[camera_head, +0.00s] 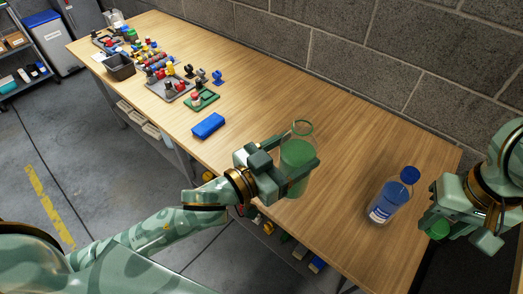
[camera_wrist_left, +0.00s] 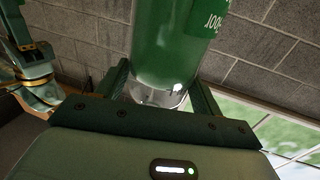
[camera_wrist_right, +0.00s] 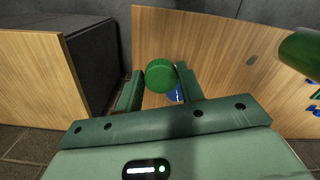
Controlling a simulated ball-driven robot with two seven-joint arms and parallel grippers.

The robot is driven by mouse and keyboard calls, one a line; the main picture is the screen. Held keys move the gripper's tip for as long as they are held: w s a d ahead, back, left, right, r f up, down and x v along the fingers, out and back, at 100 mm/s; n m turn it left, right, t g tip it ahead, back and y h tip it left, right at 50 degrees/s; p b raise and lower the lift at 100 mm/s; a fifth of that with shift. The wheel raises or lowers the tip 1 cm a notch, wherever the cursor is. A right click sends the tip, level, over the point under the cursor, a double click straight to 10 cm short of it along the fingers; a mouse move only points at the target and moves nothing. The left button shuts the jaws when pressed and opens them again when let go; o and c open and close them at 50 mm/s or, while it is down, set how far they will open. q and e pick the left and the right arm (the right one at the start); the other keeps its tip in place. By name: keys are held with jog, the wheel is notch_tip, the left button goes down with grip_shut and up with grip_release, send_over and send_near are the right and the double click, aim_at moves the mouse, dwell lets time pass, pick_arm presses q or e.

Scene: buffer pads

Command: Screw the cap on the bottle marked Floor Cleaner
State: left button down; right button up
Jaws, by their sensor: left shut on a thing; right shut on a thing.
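A clear bottle of green liquid (camera_head: 297,158) is held by my left gripper (camera_head: 292,170) above the table in the head view. Its neck is open and points up. In the left wrist view its green label (camera_wrist_left: 212,18) is cut off, so only part of the lettering shows. My left gripper is shut around the bottle. My right gripper (camera_head: 440,224) is shut on a green cap (camera_wrist_right: 160,75), apart from the bottle, at the right of the head view.
A blue bottle (camera_head: 388,200) with a blue cap stands on the wooden table (camera_head: 345,150) between the two grippers. A blue box (camera_head: 208,126) and several small parts on trays lie further left. A block wall (camera_head: 400,70) runs along the back.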

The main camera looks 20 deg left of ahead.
aim_at(308, 153)
pick_arm(q)
jog(key=shift+w+d+r+m+g+h, duration=0.1)
jog(key=shift+w+d+m+g+h, duration=0.15)
jog(key=shift+d, duration=0.25)
jog(key=shift+w+d+m+g+h, duration=0.1)
jog(key=shift+d+m+g+h, duration=0.1)
jog(key=shift+d+h, duration=0.2)
jog(key=shift+w+d+r+m+g+h, duration=0.15)
jog(key=shift+d+m+h, duration=0.1)
jog(key=shift+d, duration=0.3)
jog(key=shift+f, duration=0.15)
pick_arm(e)
jog(key=shift+w+r, duration=0.1)
jog(key=shift+r, duration=0.05)
pick_arm(q)
jog(key=shift+a, duration=0.1)
pick_arm(e)
jog(key=w+a+r, duration=0.3)
jog(key=a+r, duration=0.6)
jog(key=a, duration=0.3)
jog(key=w+a+r, duration=0.3)
jog(key=a+r, duration=0.6)
jog(key=a, duration=0.4)
jog(key=shift+w+m, duration=0.15)
jog(key=shift+m, duration=0.25)
